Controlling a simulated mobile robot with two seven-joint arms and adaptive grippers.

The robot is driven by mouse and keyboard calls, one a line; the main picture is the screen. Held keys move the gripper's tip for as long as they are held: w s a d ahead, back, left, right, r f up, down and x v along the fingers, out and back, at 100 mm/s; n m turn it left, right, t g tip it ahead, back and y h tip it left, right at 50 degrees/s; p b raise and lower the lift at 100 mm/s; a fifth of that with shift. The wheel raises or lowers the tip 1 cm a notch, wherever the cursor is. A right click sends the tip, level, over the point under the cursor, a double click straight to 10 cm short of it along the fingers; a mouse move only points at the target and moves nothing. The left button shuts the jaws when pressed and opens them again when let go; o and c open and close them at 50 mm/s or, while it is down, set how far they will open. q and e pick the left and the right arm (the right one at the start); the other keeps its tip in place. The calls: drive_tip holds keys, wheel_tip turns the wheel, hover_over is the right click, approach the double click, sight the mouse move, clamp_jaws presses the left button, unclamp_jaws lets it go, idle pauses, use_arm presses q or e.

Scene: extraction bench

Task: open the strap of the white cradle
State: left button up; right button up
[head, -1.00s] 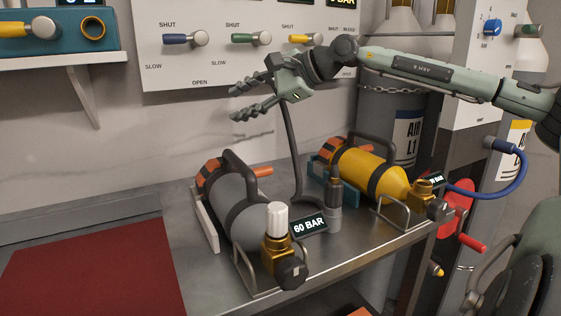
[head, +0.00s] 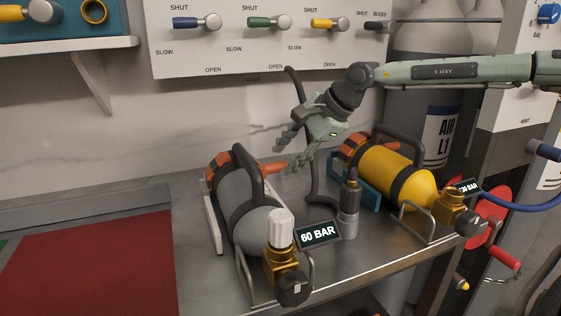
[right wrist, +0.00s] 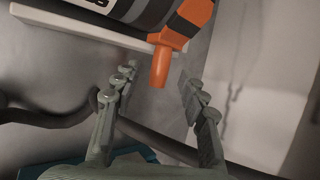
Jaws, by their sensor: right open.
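The white cradle (head: 213,222) holds a grey cylinder (head: 250,222) at the left of the bench. Dark bands and an orange strap part circle the cylinder's far end. An orange lever (head: 268,169) sticks out to the right from it. My right gripper (head: 283,155) is open and empty, just above and beside the lever's tip. In the right wrist view the orange lever (right wrist: 161,66) points in between the open fingertips (right wrist: 157,75), apparently without contact. The white cradle (right wrist: 80,28) edge shows there too. My left gripper is not in view.
A yellow cylinder (head: 373,168) lies in a blue cradle (head: 369,195) to the right. A dark upright tool (head: 349,205) and a 60 BAR display (head: 318,235) stand between the cylinders. A red mat (head: 90,262) lies at left. A valve panel (head: 230,58) is behind.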

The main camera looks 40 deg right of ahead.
drive_tip(key=shift+x, duration=1.45)
drive_tip(key=shift+c, duration=0.6)
clamp_jaws()
